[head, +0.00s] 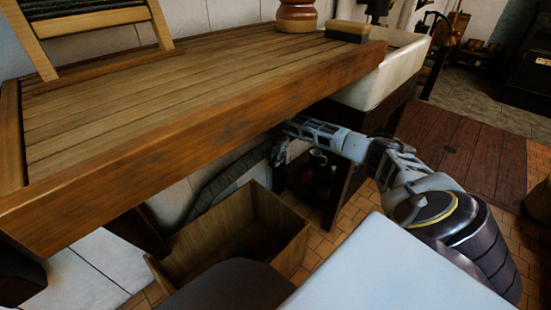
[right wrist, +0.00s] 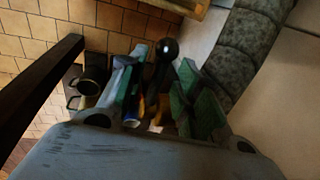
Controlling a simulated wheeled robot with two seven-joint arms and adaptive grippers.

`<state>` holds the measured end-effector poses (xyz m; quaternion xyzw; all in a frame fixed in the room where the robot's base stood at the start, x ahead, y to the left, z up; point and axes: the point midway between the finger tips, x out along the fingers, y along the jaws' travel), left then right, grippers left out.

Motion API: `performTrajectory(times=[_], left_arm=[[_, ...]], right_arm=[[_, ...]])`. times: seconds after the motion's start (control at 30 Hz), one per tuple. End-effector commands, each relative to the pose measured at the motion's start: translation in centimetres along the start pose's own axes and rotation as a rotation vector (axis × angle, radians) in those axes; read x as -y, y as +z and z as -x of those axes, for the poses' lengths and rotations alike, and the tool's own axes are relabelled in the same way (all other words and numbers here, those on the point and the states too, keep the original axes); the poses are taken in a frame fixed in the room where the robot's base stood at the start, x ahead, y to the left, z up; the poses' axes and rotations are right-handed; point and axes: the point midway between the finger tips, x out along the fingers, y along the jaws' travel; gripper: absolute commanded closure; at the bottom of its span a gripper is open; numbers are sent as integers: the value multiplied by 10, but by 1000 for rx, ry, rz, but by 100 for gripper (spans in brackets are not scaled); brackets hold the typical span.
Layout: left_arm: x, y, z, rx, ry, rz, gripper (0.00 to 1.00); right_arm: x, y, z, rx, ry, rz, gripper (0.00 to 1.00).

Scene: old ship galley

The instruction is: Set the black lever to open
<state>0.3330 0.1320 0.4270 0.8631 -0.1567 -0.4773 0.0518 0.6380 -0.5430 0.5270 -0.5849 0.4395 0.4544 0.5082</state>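The black lever (right wrist: 163,65), a dark rod with a shiny round knob, shows in the right wrist view. In that picture it stands between the two green-padded fingers of my right gripper (right wrist: 163,95). The fingers are apart, with gaps beside the lever, and do not look closed on it. In the head view my right gripper (head: 277,148) reaches under the front edge of the wooden counter (head: 200,125), which partly hides it. I cannot make out the lever in the head view. My left gripper is in neither view.
A wooden crate (head: 190,250) stands on the floor below the counter. A pale sink (head: 375,85) is at the counter's right end. A dark beam (right wrist: 40,100) and metal mugs (right wrist: 82,95) show in the right wrist view.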

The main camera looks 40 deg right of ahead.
Motion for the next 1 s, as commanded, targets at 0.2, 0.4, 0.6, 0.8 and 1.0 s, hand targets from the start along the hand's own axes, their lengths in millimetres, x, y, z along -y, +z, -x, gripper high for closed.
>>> performTrajectory(times=[0.2, 0.4, 0.6, 0.8, 1.0], left_arm=[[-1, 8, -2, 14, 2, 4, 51], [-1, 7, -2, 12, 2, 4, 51], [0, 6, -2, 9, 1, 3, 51], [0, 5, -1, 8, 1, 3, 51], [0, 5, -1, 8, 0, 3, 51]], right_arm=[[0, 0, 0, 0, 0, 0, 66], [0, 0, 4, 0, 0, 0, 66], [0, 0, 19, 0, -1, 0, 66], [0, -1, 46, -1, -2, 1, 66], [1, -1, 76, -1, -2, 0, 66]])
